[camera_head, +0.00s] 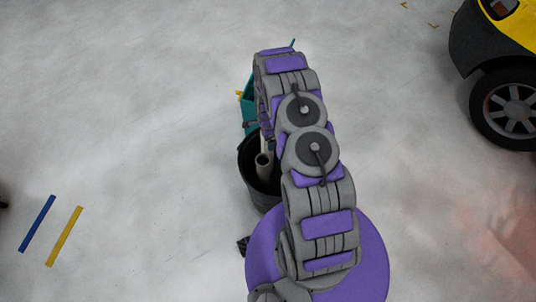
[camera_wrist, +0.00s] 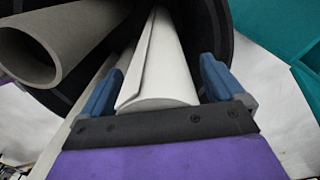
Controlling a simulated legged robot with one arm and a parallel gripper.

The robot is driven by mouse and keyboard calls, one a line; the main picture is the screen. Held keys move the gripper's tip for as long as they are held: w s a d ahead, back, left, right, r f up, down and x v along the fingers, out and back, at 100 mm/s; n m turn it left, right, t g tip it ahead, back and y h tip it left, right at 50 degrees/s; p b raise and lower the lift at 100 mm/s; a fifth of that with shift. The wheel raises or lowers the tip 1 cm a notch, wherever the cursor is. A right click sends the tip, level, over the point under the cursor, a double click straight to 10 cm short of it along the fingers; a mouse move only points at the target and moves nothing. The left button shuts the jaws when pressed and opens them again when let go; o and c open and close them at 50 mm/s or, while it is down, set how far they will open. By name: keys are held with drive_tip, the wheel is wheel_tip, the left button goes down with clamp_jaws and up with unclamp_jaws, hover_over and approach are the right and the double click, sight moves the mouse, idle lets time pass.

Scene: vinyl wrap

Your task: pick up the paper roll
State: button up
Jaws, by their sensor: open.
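A white paper roll (camera_wrist: 160,65) with a loose lengthwise edge lies between the two blue fingers of my gripper (camera_wrist: 162,72) in the wrist view. The fingers are open, one on each side of the roll, with a visible gap at the right; contact at the left is unclear. The roll's near end is close to the gripper's dark front plate. Its far end runs into a black bin (camera_wrist: 215,45). In the head view the bin (camera_head: 250,181) stands on the floor, partly behind my arm, which hides my gripper there.
A hollow grey-beige tube (camera_wrist: 75,35) leans in the bin left of the roll. A teal object (camera_head: 248,115) stands behind the bin. A yellow and black vehicle (camera_head: 490,50) is at the upper right. Blue (camera_head: 37,223) and yellow (camera_head: 64,236) strips lie on otherwise open floor at left.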

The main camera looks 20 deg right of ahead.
drive_tip(key=shift+a+r, duration=0.1)
drive_tip(key=shift+c, duration=0.2)
drive_tip(key=c, duration=1.6)
